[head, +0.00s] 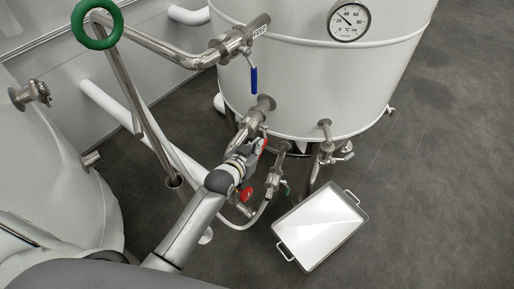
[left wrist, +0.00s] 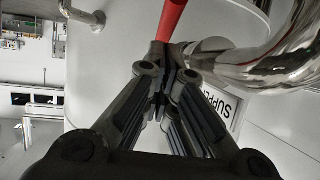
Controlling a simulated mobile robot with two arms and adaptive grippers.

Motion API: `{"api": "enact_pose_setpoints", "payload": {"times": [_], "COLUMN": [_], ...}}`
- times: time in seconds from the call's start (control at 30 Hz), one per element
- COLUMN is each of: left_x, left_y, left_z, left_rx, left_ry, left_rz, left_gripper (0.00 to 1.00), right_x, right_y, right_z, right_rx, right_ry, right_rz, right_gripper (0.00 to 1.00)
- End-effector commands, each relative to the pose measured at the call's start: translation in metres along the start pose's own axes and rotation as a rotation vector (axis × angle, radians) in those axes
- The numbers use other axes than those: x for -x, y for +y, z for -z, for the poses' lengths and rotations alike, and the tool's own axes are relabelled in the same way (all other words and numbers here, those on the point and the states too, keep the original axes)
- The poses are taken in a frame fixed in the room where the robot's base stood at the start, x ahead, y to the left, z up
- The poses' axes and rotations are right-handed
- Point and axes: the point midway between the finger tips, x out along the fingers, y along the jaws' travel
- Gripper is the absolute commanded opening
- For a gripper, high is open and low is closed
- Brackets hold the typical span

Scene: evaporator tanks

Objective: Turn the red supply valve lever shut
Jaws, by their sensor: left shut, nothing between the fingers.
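The red supply valve lever (left wrist: 173,18) runs from the top edge of the left wrist view down to my fingertips. In the head view only a small red piece of the lever (head: 263,145) shows beside my gripper, below the tank's pipe stub. My left gripper (head: 258,149) is at the lever. In the wrist view its fingers (left wrist: 163,62) are closed together with nothing between them, and the tips are at or very near the lever's end. Whether they touch it I cannot tell. A label reading "SUPPL…" (left wrist: 222,106) is partly hidden by a finger. My right gripper is not in view.
The white tank (head: 310,85) with a dial gauge (head: 348,20) stands behind. A blue lever (head: 253,79) hangs from the upper pipe. A red knob (head: 245,193) is beside my arm. A metal tray (head: 281,247) lies on the floor. Floor at right is clear.

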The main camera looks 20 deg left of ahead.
Motion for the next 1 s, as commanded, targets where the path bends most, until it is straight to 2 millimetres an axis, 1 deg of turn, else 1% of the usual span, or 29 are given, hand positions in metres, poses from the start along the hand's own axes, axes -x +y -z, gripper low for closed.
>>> {"api": "enact_pose_setpoints", "payload": {"times": [0.2,0.63,0.77,0.9,1.0], "left_x": [-0.009,-0.01,-0.011,-0.012,-0.012], "left_y": [0.0,0.0,0.0,0.0,0.0], "left_z": [-0.009,-0.011,-0.013,-0.018,-0.017], "left_rx": [0.001,0.001,0.001,0.001,0.001], "left_ry": [0.0,0.001,0.009,0.034,0.048], "left_rz": [0.0,0.0,0.0,0.0,0.001], "left_gripper": [0.0,0.0,0.0,0.0,0.0], "right_x": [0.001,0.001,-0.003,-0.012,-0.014], "right_y": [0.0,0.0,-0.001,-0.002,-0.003], "right_z": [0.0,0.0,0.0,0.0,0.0], "right_rx": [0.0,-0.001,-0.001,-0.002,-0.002], "right_ry": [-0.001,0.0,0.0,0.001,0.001], "right_rz": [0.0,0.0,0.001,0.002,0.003], "right_gripper": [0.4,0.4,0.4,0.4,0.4]}}
